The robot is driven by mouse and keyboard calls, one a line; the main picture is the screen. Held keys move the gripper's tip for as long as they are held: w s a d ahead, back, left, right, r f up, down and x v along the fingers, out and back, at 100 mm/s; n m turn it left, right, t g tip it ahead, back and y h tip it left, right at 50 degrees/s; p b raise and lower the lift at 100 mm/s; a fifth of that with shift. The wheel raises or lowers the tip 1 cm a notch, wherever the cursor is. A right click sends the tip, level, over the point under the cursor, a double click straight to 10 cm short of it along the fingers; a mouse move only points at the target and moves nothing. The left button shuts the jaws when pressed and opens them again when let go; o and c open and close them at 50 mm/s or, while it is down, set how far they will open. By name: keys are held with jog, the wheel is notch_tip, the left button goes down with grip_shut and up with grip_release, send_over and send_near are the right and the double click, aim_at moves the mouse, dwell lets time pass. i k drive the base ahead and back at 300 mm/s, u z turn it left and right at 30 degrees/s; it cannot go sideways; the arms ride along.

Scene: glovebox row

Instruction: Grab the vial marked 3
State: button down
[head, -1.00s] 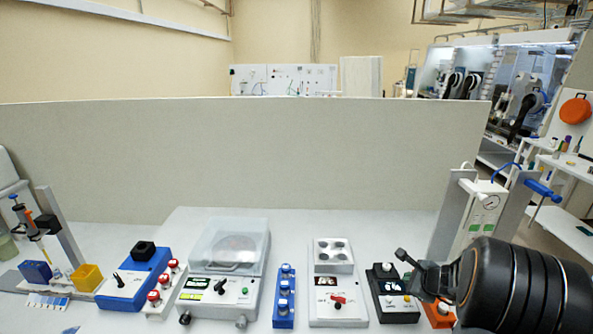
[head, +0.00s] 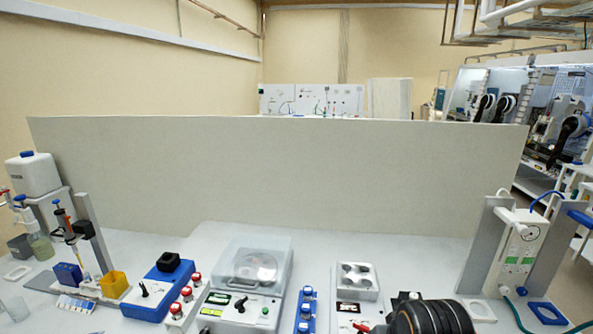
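Two racks hold capped vials in the head view. The red-capped vials (head: 186,293) stand in a white rack left of the clear-lidded machine. The blue-capped vials (head: 306,310) stand in a blue rack right of that machine. Any numbers on them are too small to read, so I cannot tell which vial is marked 3. My black arm shows at the bottom edge, right of the blue rack. My gripper's fingers cannot be made out in this view.
The clear-lidded machine (head: 240,308) stands between the racks. A blue device (head: 158,292) is left of the red-capped vials, with a yellow box (head: 114,284) beyond it. A grey device with wells (head: 357,281) is right of the blue rack. A tall partition (head: 280,170) closes the back.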

aim_at(414, 295)
jog(key=u, duration=2.8)
jog(key=k, duration=0.85)
jog(key=z, duration=1.3)
jog(key=i, duration=0.5)
jog(key=u, duration=0.05)
